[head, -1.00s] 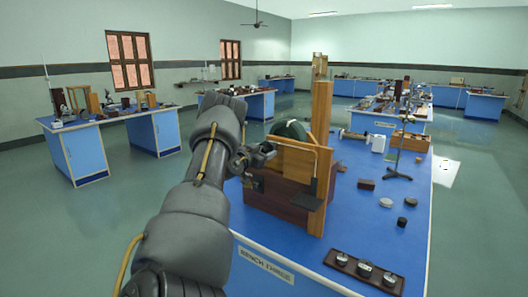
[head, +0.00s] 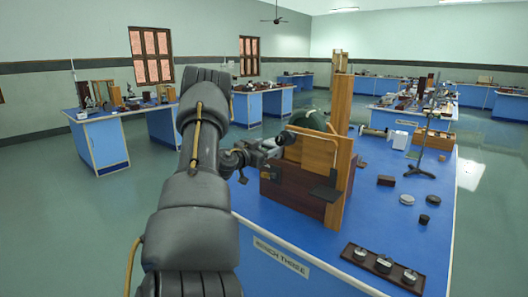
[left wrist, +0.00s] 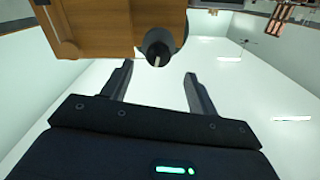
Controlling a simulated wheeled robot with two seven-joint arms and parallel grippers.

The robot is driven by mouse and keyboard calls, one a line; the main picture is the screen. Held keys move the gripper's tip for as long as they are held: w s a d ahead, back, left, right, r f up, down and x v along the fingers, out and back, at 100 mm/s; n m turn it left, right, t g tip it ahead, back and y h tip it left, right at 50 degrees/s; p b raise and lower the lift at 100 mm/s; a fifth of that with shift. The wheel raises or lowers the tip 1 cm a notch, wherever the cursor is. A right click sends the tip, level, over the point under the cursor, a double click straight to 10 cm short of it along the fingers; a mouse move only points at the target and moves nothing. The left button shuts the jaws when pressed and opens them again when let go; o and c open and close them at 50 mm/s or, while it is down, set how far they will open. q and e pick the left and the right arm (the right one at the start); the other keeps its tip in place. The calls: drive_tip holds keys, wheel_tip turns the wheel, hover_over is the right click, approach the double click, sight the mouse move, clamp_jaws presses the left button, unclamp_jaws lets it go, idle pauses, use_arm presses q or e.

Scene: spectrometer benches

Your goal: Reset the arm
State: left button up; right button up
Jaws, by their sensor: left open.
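The wooden apparatus (head: 343,165) stands upright at the near left edge of the blue bench, with a dark red-brown lower box (head: 298,193) and a dark green round part (head: 310,120) behind its upper panel. My left gripper (head: 270,152) is beside its left side. In the left wrist view, the two fingers (left wrist: 157,85) are open with nothing between them. A black knob (left wrist: 158,42) on the wooden panel (left wrist: 105,25) lies beyond the fingertips, apart from them. The head view does not show clearly whether the gripper touches the apparatus. My right gripper is not in view.
The blue bench (head: 385,235) holds a dark tray with round pieces (head: 382,265), a dark block (head: 386,180), small round pieces (head: 407,199) and a stand (head: 420,165). Other benches stand behind and at left. The floor left of the bench is clear.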

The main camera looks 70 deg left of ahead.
use_arm(q)
drive_tip(key=shift+s+d, duration=0.25)
drive_tip(key=shift+s, duration=0.1)
idle(0.6)
